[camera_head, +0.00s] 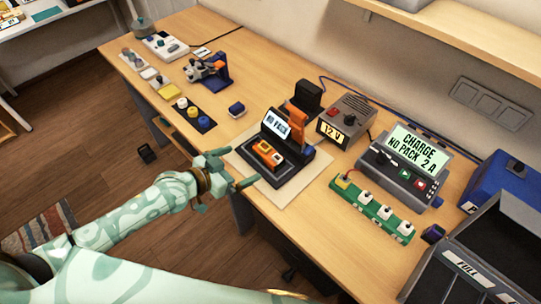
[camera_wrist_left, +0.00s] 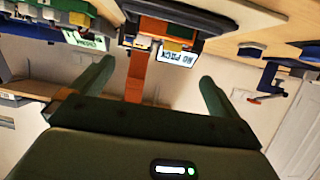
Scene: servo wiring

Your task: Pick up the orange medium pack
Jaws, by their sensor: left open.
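The orange medium pack (camera_head: 267,154) lies in a black cradle (camera_head: 284,172) on a pale mat, in front of a small screen reading NO PACK (camera_head: 276,126). An upright orange part (camera_head: 297,122) stands behind the cradle. My left gripper (camera_head: 233,168) is open and empty at the table's front edge, just left of the cradle and apart from the pack. In the left wrist view, which looks upside down, my open fingers (camera_wrist_left: 155,85) frame the orange part and the NO PACK screen (camera_wrist_left: 177,53). I cannot clearly tell the pack there. My right gripper is not in view.
Right of the cradle are a 12 V box (camera_head: 345,121), a charger (camera_head: 410,165) reading CHARGE NO PACK 2 A, and a green strip (camera_head: 372,208). A grey bin marked FULL (camera_head: 463,268) stands front right. Left are coloured knobs (camera_head: 194,116) and a clamp (camera_head: 208,71).

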